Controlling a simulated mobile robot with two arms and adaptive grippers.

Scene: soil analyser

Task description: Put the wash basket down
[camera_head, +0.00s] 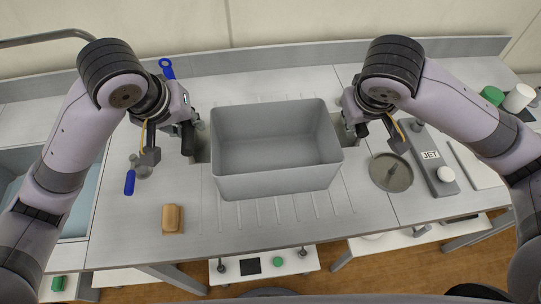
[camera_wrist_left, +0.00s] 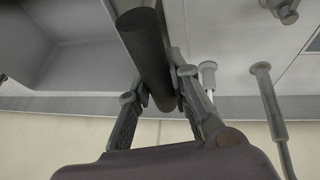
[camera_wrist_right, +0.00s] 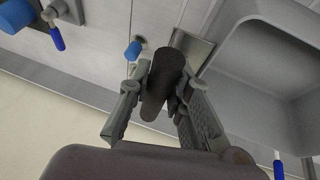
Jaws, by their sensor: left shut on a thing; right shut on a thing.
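The wash basket (camera_head: 275,183) is a grey, empty, open rectangular tub, over the grooved part of the bench in the head view. It looks about level; I cannot tell whether its base touches the bench. My left gripper (camera_head: 192,136) is at its left end, shut on a dark round handle (camera_wrist_left: 148,50) in the left wrist view. My right gripper (camera_head: 354,124) is at its right end, shut on the other dark handle (camera_wrist_right: 162,80) in the right wrist view. The basket's wall also shows in the right wrist view (camera_wrist_right: 255,100).
A sink (camera_head: 80,215) lies left. A brown block (camera_head: 173,219) and a blue-handled tool (camera_head: 130,182) lie on the bench left of the basket. A round metal plate (camera_head: 391,173) and a grey device marked JET (camera_head: 432,168) stand right. The bench front (camera_head: 280,225) is clear.

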